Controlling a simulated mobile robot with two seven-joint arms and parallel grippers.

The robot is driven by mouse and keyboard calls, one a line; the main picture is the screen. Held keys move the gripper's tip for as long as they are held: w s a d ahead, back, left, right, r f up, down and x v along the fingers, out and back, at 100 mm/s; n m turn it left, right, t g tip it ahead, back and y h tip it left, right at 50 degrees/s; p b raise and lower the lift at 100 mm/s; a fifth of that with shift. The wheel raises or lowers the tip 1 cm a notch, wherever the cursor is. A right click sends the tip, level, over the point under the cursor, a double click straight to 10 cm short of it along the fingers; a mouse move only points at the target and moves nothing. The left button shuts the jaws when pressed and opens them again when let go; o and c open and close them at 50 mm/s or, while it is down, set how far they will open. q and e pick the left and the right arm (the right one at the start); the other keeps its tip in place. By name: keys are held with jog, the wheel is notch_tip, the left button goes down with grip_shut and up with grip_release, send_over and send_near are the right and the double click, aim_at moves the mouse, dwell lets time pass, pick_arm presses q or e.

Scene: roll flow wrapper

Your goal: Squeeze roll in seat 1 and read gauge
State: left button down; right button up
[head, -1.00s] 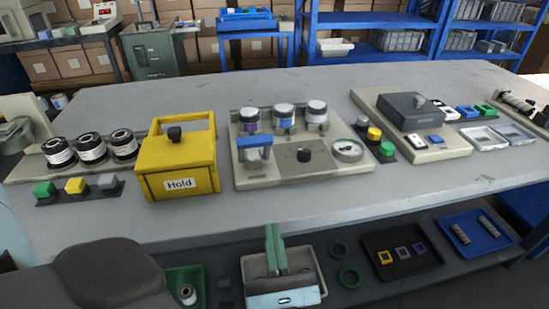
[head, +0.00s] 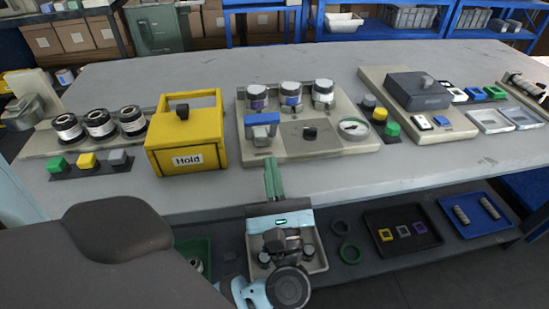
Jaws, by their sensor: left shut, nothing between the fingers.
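Three white-labelled rolls with dark rims stand in the beige tester (head: 250,152): a left roll (head: 257,98), a middle roll (head: 291,94) and a right roll (head: 324,93). I cannot read which seat is numbered 1. In front of the rolls are a blue-handled squeezer (head: 261,130), a black knob (head: 310,133) and a round white gauge (head: 354,127) whose reading is too small to tell. My left gripper (head: 272,163) has green fingers, shut and empty, near the table's front edge, just below the squeezer in the picture. My right gripper is not in view.
A yellow box (head: 187,139) marked "Hold" stands left of the tester. Beyond it is a rack with several more rolls (head: 99,124). A dark grey block unit (head: 418,91) stands to the right. Trays (head: 403,229) lie on the shelf below. The table behind is clear.

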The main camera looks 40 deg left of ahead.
aim_at(264, 124)
pick_arm(q)
jog(key=p+x, duration=0.1)
jog(key=x, duration=0.5)
jog(key=shift+w+a+r, duration=0.15)
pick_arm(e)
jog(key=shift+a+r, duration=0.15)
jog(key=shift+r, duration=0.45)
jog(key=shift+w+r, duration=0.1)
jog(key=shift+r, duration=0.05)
